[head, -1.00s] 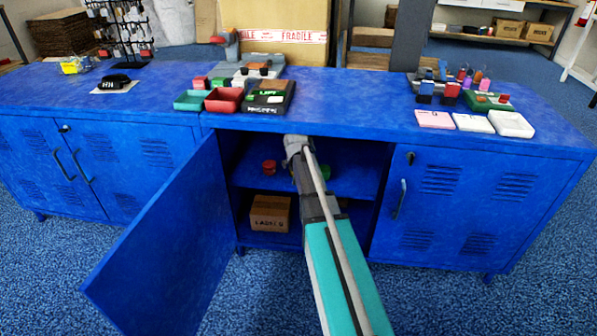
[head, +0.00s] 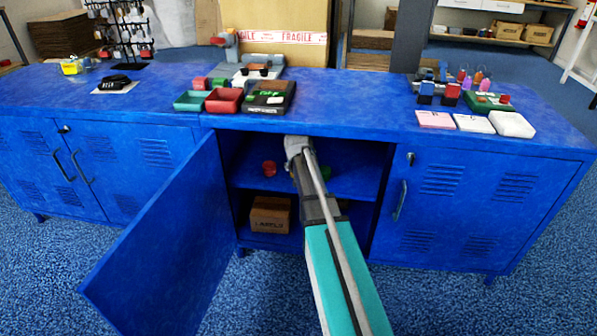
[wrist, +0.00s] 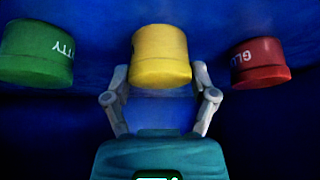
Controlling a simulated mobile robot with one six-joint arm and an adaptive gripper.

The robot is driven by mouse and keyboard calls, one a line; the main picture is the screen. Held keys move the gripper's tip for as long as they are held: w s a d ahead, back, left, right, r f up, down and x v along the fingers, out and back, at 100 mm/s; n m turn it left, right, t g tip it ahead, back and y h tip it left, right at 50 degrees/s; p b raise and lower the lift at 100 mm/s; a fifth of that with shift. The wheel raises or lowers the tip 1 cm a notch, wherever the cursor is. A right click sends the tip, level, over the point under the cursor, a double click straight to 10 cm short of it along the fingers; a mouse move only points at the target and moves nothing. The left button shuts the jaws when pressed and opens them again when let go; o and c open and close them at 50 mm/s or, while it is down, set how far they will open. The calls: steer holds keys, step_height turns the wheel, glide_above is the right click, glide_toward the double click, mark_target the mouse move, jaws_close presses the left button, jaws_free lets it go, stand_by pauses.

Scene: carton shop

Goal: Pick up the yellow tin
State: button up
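The yellow tin (wrist: 160,55) is in the middle of the wrist view, on the blue shelf. My gripper (wrist: 160,74) is open, with one finger on each side of the tin's near part. A narrow gap seems to show at each side, and I cannot tell whether either finger touches. In the head view my arm reaches into the open cabinet and hides the yellow tin and the fingers.
A green tin (wrist: 37,52) and a red tin (wrist: 259,62) flank the yellow one closely. A carton (head: 270,214) sits on the cabinet floor below the shelf (head: 350,183). The open door (head: 165,245) stands left of my arm.

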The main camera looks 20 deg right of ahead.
steer(key=c, duration=0.3)
steer(key=shift+c, duration=0.2)
steer(key=shift+r, duration=0.2)
steer(key=shift+r+p, duration=0.15)
steer(key=shift+p, duration=0.25)
steer(key=s+a, duration=0.3)
steer(key=s, duration=0.5)
steer(key=s+a, duration=0.4)
steer(key=s, duration=0.4)
steer(key=shift+s, duration=0.3)
